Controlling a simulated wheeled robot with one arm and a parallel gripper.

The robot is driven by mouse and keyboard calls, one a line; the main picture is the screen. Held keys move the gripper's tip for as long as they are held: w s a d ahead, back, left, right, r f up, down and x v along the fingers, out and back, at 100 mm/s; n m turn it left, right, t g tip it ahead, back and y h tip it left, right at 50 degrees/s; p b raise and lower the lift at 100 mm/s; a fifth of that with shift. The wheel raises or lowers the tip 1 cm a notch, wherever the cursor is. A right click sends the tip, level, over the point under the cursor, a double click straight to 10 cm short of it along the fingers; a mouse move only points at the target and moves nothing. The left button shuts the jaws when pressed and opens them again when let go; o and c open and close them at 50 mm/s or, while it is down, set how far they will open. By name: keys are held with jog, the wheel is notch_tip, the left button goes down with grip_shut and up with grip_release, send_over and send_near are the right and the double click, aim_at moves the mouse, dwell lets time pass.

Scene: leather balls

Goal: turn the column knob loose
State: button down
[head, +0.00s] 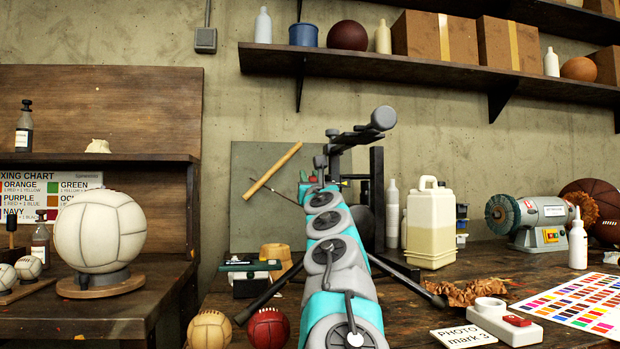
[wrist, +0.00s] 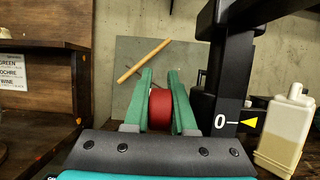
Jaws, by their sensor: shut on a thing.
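A red column knob (wrist: 160,110) sits between the two green fingers of my gripper (wrist: 160,85) in the wrist view. The fingers are shut on its sides. The black column (wrist: 232,65) stands just right of the gripper. A white 0 is marked low on it, with a yellow pointer (wrist: 249,122) beside it aimed left at the 0. In the head view my gripper (head: 308,186) is small and far off at the end of my arm, left of the column (head: 377,190). My arm hides part of the stand there, and the knob is hardly visible.
A wooden stick (head: 272,171) leans across the grey board (head: 255,215) behind the gripper. A jug of pale liquid (head: 431,225) stands right of the column. Black stand legs (head: 270,292) spread over the bench.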

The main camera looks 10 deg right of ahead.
jog(key=g+p, duration=0.1)
jog(key=p, duration=0.1)
jog(key=f+g+p, duration=0.1)
jog(key=g+p, duration=0.2)
jog(key=p, duration=0.1)
jog(key=shift+w+f, duration=0.15)
jog(key=shift+w, duration=0.15)
jog(key=shift+f+g, duration=0.1)
jog(key=shift+g, duration=0.2)
dwell(0.3)
jog(key=c, duration=1)
grip_release()
jog(key=shift+s, duration=0.1)
